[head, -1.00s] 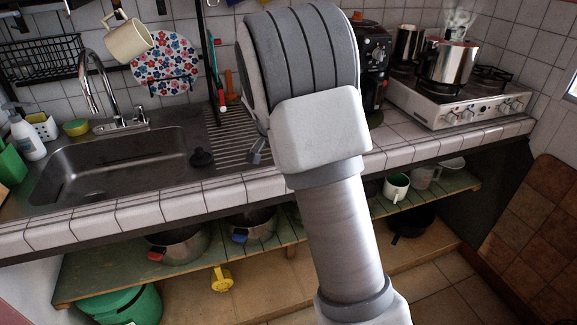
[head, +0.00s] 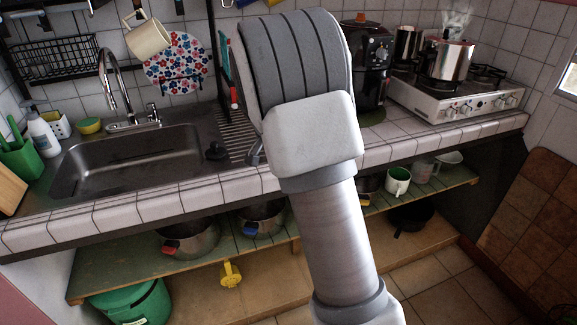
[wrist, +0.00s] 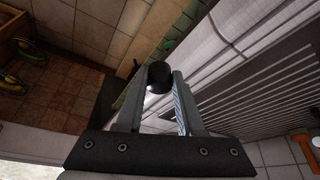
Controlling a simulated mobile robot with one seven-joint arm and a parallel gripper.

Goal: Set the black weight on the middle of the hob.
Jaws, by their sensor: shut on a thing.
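My gripper (wrist: 163,84) is closed around a small dark object between its fingertips in the wrist view. It is a black, rounded-topped piece, the black weight (wrist: 159,74), with a paler lower part. In the head view my own arm hides the gripper's tips and the weight. The hob (head: 440,101) is a white unit with knobs along its front, on the counter at the right. A steaming metal pot (head: 453,62) stands on it, with another metal pot (head: 407,45) at its left back.
A black appliance (head: 367,70) stands on the counter left of the hob. The sink (head: 130,165) is at the left, with a small black piece (head: 216,151) by its right edge. Pots and mugs sit on the open shelf (head: 330,225) below.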

